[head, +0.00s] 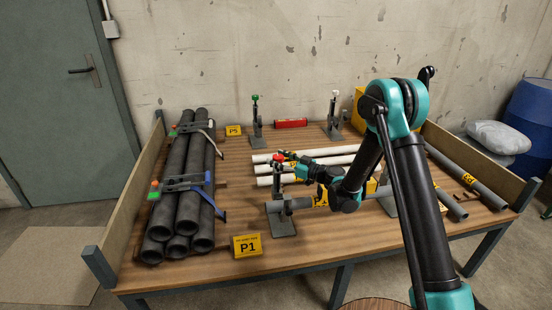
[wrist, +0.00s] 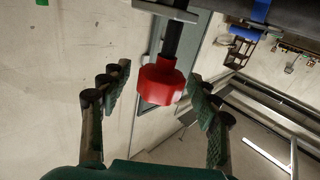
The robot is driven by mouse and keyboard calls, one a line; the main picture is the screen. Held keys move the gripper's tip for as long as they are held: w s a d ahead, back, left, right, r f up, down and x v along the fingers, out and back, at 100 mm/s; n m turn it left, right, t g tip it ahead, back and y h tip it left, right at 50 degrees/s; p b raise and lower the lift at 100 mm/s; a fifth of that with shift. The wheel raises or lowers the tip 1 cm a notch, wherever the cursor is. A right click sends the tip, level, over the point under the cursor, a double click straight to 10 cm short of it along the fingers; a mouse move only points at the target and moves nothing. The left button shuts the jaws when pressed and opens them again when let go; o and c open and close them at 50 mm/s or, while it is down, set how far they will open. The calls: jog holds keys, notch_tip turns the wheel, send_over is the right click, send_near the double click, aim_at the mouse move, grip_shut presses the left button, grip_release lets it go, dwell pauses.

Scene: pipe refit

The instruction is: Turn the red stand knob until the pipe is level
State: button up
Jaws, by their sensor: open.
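The red stand knob (wrist: 161,82) is large in the wrist view, on a dark threaded rod. My gripper (wrist: 160,78) is open, with one finger on each side of the knob and a visible gap to both. In the head view the front stand (head: 278,185) carries the red knob on top, and my gripper (head: 285,159) is beside it, partly covering it. A grey pipe (head: 302,202) with a yellow label lies across this stand and another support to the right. My arm hides part of the pipe. I cannot tell its tilt.
A bundle of dark pipes (head: 180,190) is clamped at left. White pipes (head: 325,160) lie behind the grey pipe. Stands with a green knob (head: 255,98) and a white knob (head: 335,94) are at the back. A yellow P1 sign (head: 247,245) is in front.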

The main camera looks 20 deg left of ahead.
jog(key=shift+c, duration=0.2)
jog(key=c, duration=1.2)
jog(key=shift+o, duration=0.2)
jog(key=shift+n+g, duration=0.3)
jog(key=shift+g, duration=0.1)
jog(key=n+g, duration=0.2)
jog(key=g, duration=0.2)
jog(key=n+g, duration=0.3)
jog(key=g, duration=0.1)
jog(key=n+g+h, duration=0.2)
jog(key=n+g, duration=0.1)
jog(key=g, duration=0.1)
jog(key=n+g+h, duration=0.3)
jog(key=g, duration=0.1)
jog(key=shift+n+g+h, duration=0.3)
